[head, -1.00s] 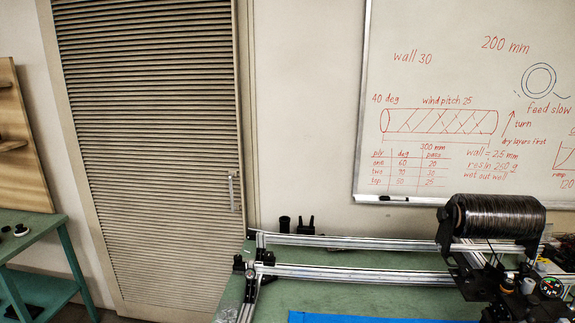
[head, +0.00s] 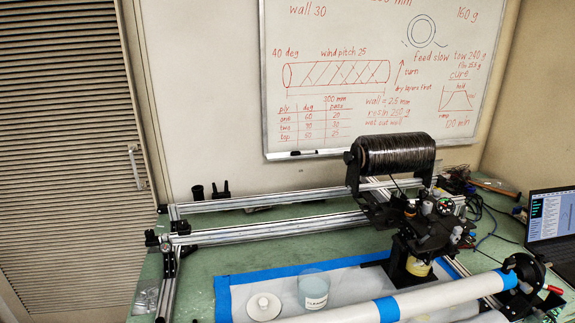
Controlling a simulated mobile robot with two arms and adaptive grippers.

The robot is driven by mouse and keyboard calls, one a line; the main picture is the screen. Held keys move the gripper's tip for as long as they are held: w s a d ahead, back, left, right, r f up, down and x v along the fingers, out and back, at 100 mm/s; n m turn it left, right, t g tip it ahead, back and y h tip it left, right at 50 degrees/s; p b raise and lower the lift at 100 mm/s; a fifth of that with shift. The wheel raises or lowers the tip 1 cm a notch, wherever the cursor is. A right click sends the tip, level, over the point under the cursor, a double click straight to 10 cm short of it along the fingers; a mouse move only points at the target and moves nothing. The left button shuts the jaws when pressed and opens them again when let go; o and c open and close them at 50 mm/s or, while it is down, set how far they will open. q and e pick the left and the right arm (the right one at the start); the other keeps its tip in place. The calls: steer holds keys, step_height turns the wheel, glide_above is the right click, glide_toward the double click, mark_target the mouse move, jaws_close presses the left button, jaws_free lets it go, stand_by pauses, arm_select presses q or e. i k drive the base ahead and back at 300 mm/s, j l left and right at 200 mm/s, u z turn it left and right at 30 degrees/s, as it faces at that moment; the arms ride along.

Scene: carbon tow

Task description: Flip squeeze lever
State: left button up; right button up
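I cannot make out the squeeze lever for certain. A black winding carriage (head: 425,232) with several small rollers and knobs sits on the aluminium rails in the head view. A spool of dark carbon tow (head: 396,155) is mounted above it. A yellowish cup (head: 417,266) sits low on the carriage. A white tube (head: 446,297) with a blue band runs across the lower right into a black holder (head: 524,272). A small red handle (head: 555,290) sticks out beside that holder. Neither of my grippers is in view.
A green table (head: 215,262) carries the rail frame (head: 270,233). A blue-edged white mat (head: 282,279) holds a clear cup (head: 313,290) and a white lid-like disc (head: 263,306). A laptop (head: 552,220) and cables stand at the right. A whiteboard (head: 385,75) hangs behind.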

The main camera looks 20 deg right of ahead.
mark_target(431, 232)
steer(key=z, duration=1.5)
